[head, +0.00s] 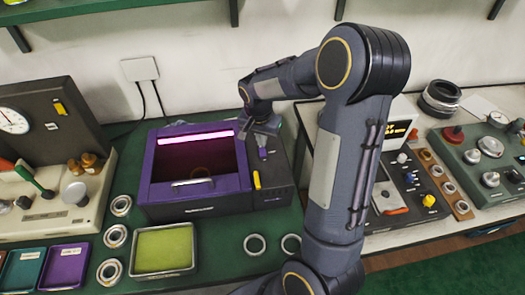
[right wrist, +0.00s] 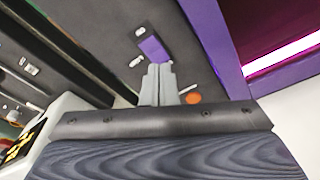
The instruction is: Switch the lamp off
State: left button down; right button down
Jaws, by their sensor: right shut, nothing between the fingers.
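A purple box (head: 150,170) stands on the green bench with a bright pink lamp tube (head: 195,138) glowing inside its top. The lit tube also shows in the right wrist view (right wrist: 285,52). A dark control panel (head: 277,185) is on the box's right side. It carries a purple switch (head: 263,153) and a yellow handle (head: 257,180). My right gripper (head: 264,136) points down over the panel, just behind the purple switch. In the right wrist view its grey fingers (right wrist: 160,72) are shut and empty, their tips close to the purple switch (right wrist: 153,48); I cannot tell whether they touch.
An orange disc (right wrist: 192,97) sits beside the fingers on the panel. A green tray (head: 164,250) and several metal rings (head: 255,244) lie in front of the box. My right arm hides part of the bench right of the panel.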

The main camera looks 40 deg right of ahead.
aim_at(262, 149)
jog(key=shift+f+b, duration=0.75)
jog(key=shift+f, duration=0.1)
dwell(0.4)
jog(key=shift+r+p, duration=2.6)
jog(key=shift+r, duration=1)
jog(key=s+a+r+n+t+y, duration=0.2)
jog(key=s+a+r+n, duration=0.2)
jog(key=s+a, duration=0.4)
jog(key=s+a+r+n+t+y, duration=0.2)
jog(key=s+a+n, duration=0.4)
jog(key=s, duration=0.7)
notch_tip(262, 149, up, 2)
jog(key=a+y, duration=0.1)
jog(key=a, duration=0.1)
jog(key=shift+a+t, duration=0.3)
jog(key=shift+a, duration=0.05)
jog(key=c, duration=2.1)
grip_release()
jog(key=shift+r, duration=0.1)
jog(key=shift+c, duration=0.2)
